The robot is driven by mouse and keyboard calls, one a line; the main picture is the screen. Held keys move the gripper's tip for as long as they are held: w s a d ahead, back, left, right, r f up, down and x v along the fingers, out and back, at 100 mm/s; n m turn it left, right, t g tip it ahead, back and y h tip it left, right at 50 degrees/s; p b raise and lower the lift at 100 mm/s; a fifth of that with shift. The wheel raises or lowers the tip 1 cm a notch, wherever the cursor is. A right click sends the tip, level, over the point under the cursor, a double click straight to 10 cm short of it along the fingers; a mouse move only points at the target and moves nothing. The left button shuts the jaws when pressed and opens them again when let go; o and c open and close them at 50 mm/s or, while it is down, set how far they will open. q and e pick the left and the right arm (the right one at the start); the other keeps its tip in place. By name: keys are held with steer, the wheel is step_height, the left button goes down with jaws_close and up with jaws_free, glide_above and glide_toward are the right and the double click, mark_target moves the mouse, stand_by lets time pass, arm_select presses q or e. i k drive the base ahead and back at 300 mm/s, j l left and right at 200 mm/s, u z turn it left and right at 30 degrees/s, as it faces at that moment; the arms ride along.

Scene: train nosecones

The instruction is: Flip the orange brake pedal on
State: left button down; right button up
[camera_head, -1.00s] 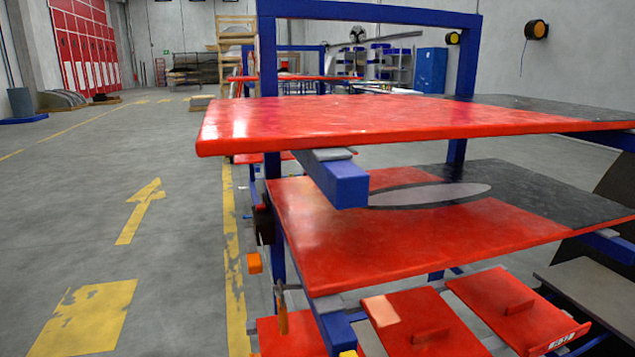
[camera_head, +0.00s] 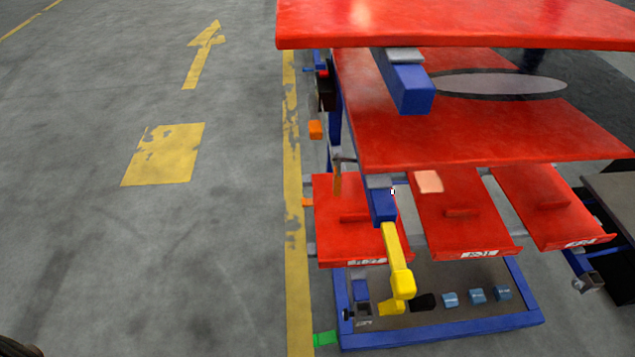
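An orange block (camera_head: 315,129) juts out from the left side of the blue-framed rack, near the yellow floor line. A smaller orange piece (camera_head: 307,202) shows nearer to me on the same side. I cannot tell which of the two is the brake pedal, nor whether it is up or down. Neither of my grippers is in view.
The rack has red shelves (camera_head: 455,28), red panels (camera_head: 350,235), a yellow handle-like part (camera_head: 398,255) and a blue bottom frame (camera_head: 450,330). A green piece (camera_head: 325,338) sits at its near left corner. The grey floor on the left is clear.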

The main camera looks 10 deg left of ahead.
mark_target(306, 202)
steer(key=i+j+z, duration=0.15)
steer(key=j+z, duration=0.3)
steer(key=i+j+z, duration=0.1)
steer(key=j+z, duration=0.65)
steer(key=j, duration=2.5)
